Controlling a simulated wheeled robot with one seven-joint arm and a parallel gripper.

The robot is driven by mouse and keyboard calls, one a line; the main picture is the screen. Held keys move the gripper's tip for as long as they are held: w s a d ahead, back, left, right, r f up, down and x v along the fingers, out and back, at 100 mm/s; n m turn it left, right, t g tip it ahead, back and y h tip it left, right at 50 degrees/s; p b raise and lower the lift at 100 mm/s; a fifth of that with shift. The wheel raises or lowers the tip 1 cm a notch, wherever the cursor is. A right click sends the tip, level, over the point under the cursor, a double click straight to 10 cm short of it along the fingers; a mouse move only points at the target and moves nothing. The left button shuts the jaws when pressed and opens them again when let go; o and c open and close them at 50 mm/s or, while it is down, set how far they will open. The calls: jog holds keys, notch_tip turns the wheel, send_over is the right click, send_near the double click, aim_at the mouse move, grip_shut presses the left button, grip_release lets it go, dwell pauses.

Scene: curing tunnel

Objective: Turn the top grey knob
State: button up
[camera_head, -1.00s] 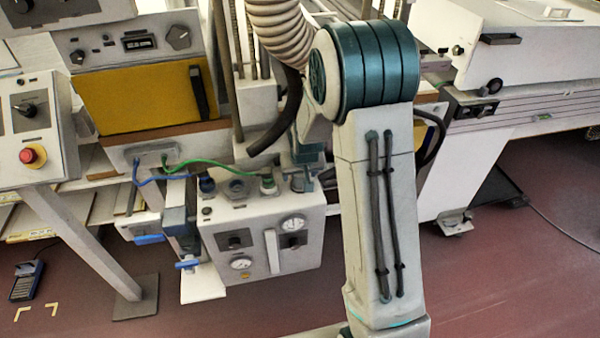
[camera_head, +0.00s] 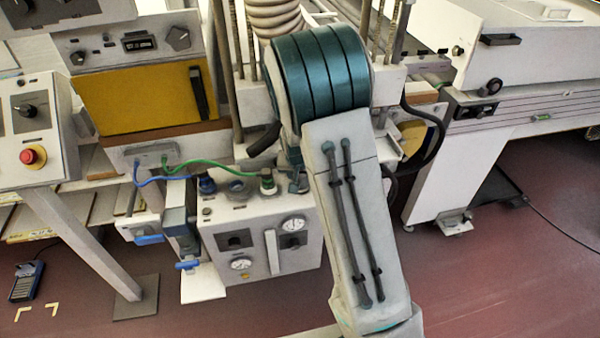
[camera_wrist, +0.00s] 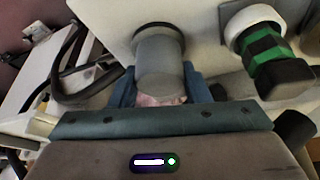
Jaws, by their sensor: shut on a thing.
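The grey knob (camera_wrist: 160,62) is a round cylinder standing out from a pale panel in the wrist view. My gripper (camera_wrist: 160,92) is shut on it, with a blue finger on each side. Whether the knob has turned cannot be told. In the head view my gripper (camera_head: 298,181) is small and partly hidden by my arm, at the right end of the top of the white control box (camera_head: 222,265). The held knob is hard to make out there. A green and black knob (camera_wrist: 272,58) stands beside the grey one, apart from my fingers.
The box top also bears a blue fitting (camera_head: 207,184), a flat grey round fitting (camera_head: 238,188) and a green fitting (camera_head: 267,183). Blue and green cables run left from there. A pedestal with a red button (camera_head: 29,156) stands at left. Open floor lies in front.

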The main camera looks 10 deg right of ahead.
jog(key=m+p, duration=0.1)
jog(key=m, duration=0.1)
jog(key=m+h+p, duration=0.1)
jog(key=m, duration=0.1)
jog(key=shift+r+g+h+p, duration=0.15)
jog(key=shift+g+h+p, duration=0.15)
jog(key=shift+p, duration=0.1)
jog(key=shift+m+g+h+p, duration=0.5)
jog(key=shift+m+p, duration=0.5)
jog(key=shift+m, duration=1)
jog(key=o, duration=1)
jog(key=shift+c, duration=0.2)
jog(key=v, duration=1.3)
jog(key=shift+a+r, duration=0.15)
jog(key=shift+r, duration=0.1)
